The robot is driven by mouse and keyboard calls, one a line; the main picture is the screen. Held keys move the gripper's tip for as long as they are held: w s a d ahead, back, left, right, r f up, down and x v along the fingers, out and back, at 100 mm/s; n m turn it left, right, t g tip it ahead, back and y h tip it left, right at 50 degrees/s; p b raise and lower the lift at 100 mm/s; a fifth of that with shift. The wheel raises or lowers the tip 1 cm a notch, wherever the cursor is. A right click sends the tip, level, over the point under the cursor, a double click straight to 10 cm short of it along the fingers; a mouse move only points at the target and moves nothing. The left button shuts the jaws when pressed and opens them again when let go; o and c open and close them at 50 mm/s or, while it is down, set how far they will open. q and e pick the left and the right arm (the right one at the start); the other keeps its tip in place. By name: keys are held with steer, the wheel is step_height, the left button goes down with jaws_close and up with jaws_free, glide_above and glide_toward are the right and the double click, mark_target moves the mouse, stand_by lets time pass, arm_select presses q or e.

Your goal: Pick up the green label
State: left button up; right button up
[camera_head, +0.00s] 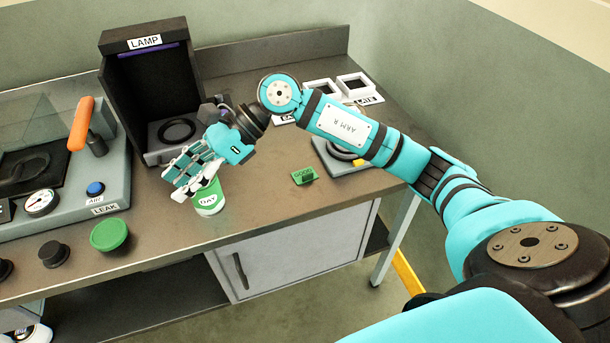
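A small green label (304,175) with the dark word GOOD is on the brown worktop, right of the middle and near the front edge. Nothing holds it. My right gripper (187,183) is to the left of the label and apart from it, with its fingers pointing down and left. The fingers overlap the top of a green and white cup (209,202) marked DAY. I cannot tell whether they touch it or how far they are closed. My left gripper cannot be made out.
A dark LAMP box (149,92) stands at the back. The grey LEAK station (105,180) with an orange handle (81,124) is at the left. A green round lid or knob (109,235) is at the front left. The worktop between cup and label is clear.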

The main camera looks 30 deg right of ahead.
steer(key=w+d+f+n+h, duration=0.1)
steer(key=w+d+f+h, duration=0.15)
steer(key=d+h, duration=0.8)
step_height(320, 180, up, 3)
steer(key=h, duration=0.2)
glide_above(310, 173)
steer(key=a, duration=0.1)
steer(key=shift+g, duration=0.3)
step_height(310, 173, down, 11)
steer(key=shift+s+a+r+p, duration=0.1)
steer(key=shift+s+p, duration=0.05)
steer(key=shift+p, duration=1.1)
steer(key=shift+f, duration=0.6)
steer(key=shift+f+p, duration=0.3)
steer(key=shift+p, duration=0.15)
steer(key=f, duration=0.1)
steer(key=d+f+p, duration=0.1)
steer(key=f, duration=0.1)
steer(key=shift+f+p, duration=0.3)
steer(key=shift+f, duration=0.45)
jaws_close()
